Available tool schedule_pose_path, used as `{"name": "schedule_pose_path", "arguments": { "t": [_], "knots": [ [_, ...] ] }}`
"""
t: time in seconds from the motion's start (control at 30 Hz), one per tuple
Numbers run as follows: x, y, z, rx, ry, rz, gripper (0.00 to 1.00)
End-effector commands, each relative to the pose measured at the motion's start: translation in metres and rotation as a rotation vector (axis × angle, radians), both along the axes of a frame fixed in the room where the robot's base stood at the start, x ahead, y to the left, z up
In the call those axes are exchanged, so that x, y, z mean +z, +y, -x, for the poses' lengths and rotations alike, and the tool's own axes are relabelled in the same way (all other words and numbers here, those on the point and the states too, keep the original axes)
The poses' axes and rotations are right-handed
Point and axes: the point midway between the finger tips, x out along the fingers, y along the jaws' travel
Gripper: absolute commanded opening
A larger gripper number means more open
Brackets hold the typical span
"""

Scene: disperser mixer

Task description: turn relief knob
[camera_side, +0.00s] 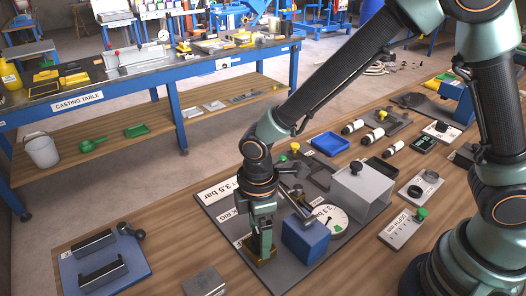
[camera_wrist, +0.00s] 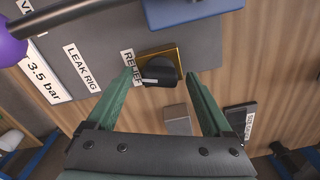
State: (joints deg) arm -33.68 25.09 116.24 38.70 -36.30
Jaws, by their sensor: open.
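The relief knob (camera_wrist: 163,71) is black with a white pointer line and sits on a gold square plate (camera_wrist: 176,54). A label reading RELIEF (camera_wrist: 131,66) lies at its left in the wrist view. My gripper (camera_wrist: 160,77) is open, with one green finger on each side of the knob. I cannot tell whether the fingers touch it. In the side view my gripper (camera_side: 261,240) points down over the gold plate (camera_side: 263,259) at the front of the dark rig board (camera_side: 229,221). The knob is hidden there by the fingers.
A blue block (camera_side: 305,241) stands close to my gripper's right. Behind it are a round dial reading about 3.3 bar (camera_side: 329,220) and a grey box (camera_side: 361,191). A small grey block (camera_side: 205,282) and a blue fixture (camera_side: 104,262) lie at left.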

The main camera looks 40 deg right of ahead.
Motion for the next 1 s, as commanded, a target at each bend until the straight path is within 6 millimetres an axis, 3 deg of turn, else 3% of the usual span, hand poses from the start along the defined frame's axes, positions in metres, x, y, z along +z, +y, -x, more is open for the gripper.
{"name": "schedule_pose_path", "arguments": {
  "t": [0.03, 0.2, 0.27, 0.43, 0.8, 1.0],
  "knots": [
    [0.0002, 0.0000, 0.0000, 0.000, 0.000, 0.000, 0.85],
    [0.0004, 0.0001, -0.0001, 0.000, 0.000, 0.000, 0.20],
    [0.0005, 0.0001, -0.0001, 0.000, 0.000, 0.000, 0.00],
    [0.0006, 0.0002, -0.0002, -0.037, 0.000, 0.000, 0.00],
    [0.0009, 0.0004, -0.0003, -0.325, 0.000, -0.001, 0.00],
    [0.0011, 0.0005, -0.0004, -0.352, 0.000, -0.001, 0.00]
  ]
}}
